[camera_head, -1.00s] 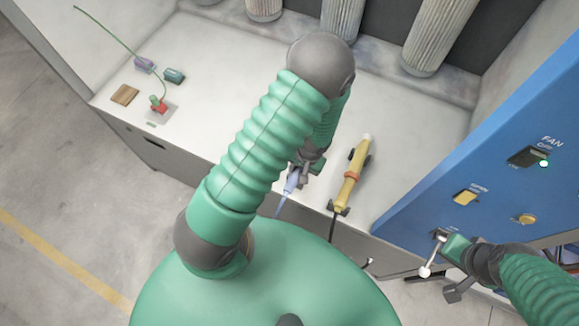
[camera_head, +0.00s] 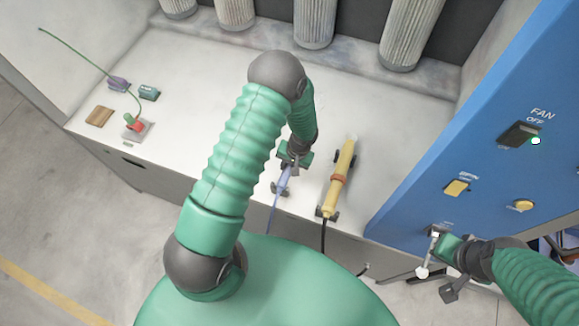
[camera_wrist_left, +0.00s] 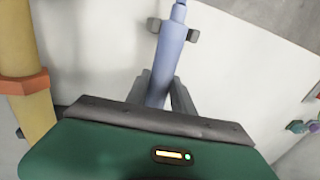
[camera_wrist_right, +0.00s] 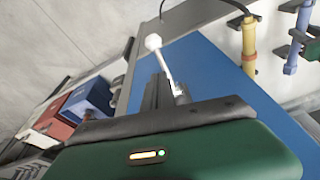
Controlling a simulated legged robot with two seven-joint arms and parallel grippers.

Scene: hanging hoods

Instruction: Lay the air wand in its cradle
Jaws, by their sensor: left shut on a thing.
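The pale blue air wand (camera_head: 284,182) is held in my left gripper (camera_head: 291,163), low over the white bench near its front edge. In the left wrist view the wand (camera_wrist_left: 168,60) runs away from the fingers (camera_wrist_left: 162,92) and passes between two dark cradle prongs (camera_wrist_left: 193,36). I cannot tell whether it rests on the cradle's bottom. In the head view my left forearm and gripper hide its far part. My right gripper (camera_wrist_right: 163,92) is at the blue panel, its fingers around a white-knobbed lever (camera_wrist_right: 158,55); whether they grip it is unclear.
A yellow tool (camera_head: 341,175) lies in dark holders just right of the wand. The blue panel (camera_head: 480,150) with switches stands at the right. A red-and-green item (camera_head: 134,123), small blocks and a wooden piece (camera_head: 100,116) sit at the left. The bench between is clear.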

